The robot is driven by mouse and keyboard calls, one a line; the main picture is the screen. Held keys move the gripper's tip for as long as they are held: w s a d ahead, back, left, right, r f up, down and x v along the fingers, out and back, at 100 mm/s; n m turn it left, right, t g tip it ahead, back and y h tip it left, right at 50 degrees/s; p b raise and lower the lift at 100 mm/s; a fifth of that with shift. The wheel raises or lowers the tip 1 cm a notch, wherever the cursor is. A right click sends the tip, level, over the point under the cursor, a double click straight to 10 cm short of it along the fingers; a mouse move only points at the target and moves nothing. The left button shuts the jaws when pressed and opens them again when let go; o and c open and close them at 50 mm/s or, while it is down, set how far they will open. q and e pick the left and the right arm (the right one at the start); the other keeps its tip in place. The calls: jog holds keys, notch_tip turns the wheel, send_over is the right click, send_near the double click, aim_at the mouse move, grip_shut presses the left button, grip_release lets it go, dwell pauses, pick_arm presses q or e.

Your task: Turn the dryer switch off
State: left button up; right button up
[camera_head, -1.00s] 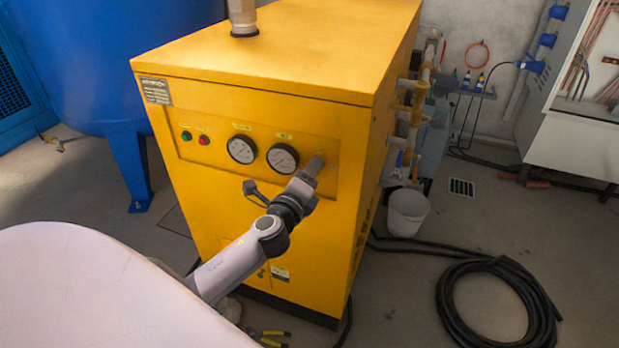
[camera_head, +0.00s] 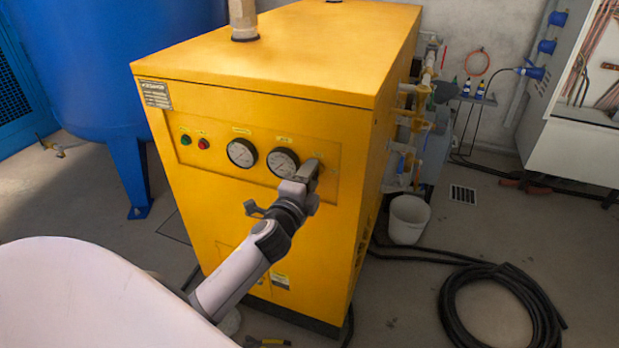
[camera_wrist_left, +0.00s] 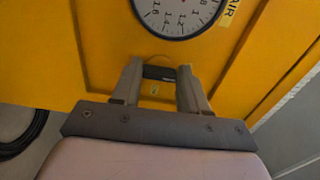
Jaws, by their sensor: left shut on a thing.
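The yellow dryer (camera_head: 290,225) stands in the middle of the head view, with its control panel on the front face. My left gripper (camera_head: 314,166) is at the right part of this panel, just right of the second gauge. In the left wrist view the left gripper (camera_wrist_left: 160,80) has its two fingers on either side of the dark dryer switch (camera_wrist_left: 160,73), below a gauge, and is shut on it. In the head view the gripper hides the switch. The switch's exact setting cannot be told. My right gripper is not in view.
Two round gauges (camera_head: 242,153), a green lamp (camera_head: 186,139) and a red lamp (camera_head: 204,143) are on the panel. A blue tank (camera_head: 110,60) stands at left. A white bucket (camera_head: 407,220) and a coiled black hose (camera_head: 500,310) are on the floor at right.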

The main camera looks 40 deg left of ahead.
pick_arm(q)
jog(key=o, duration=0.8)
jog(key=shift+v, duration=3.6)
